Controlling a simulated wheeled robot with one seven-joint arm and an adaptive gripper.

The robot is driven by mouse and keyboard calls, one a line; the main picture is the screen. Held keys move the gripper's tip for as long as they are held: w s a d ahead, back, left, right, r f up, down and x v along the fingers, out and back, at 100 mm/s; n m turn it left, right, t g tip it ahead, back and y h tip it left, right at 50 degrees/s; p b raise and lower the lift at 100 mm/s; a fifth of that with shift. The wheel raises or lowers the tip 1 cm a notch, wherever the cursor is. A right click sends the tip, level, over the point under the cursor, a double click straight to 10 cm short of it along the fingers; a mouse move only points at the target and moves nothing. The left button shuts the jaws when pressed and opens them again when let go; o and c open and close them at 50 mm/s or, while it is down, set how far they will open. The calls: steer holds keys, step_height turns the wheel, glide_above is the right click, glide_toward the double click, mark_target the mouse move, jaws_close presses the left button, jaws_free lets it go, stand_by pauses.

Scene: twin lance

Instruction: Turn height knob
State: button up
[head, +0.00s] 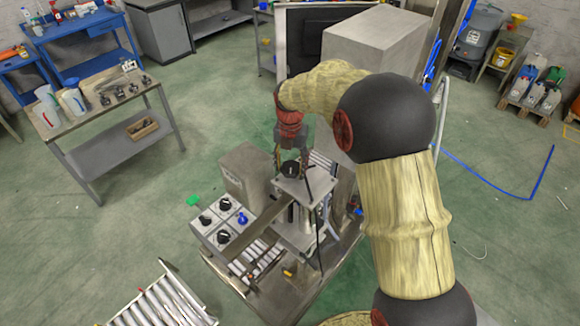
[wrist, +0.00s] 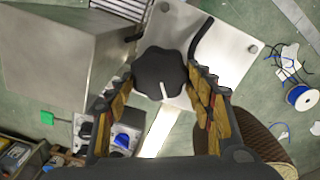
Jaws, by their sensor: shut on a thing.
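The height knob is a black lobed knob with a white mark (wrist: 160,75) on top of a grey metal plate (wrist: 215,40). In the head view the knob (head: 291,168) sits on the plate of the machine, below my gripper (head: 290,155). In the wrist view my gripper (wrist: 165,95) has its fingers on both sides of the knob, shut on it. The white mark points toward the bottom of the wrist view. The exact finger contact is partly hidden in the head view.
A control box (head: 225,222) with several black knobs and one blue knob stands left of the plate. A grey block (head: 245,172) is close behind it. A roller conveyor (head: 160,305) is at the lower left. A bent black rod (wrist: 203,38) rises beside the knob.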

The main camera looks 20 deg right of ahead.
mark_target(291, 168)
steer(key=shift+n, duration=0.9)
steer(key=o, duration=1)
steer(key=shift+o, duration=0.8)
steer(key=shift+r, duration=0.1)
step_height(291, 168, up, 12)
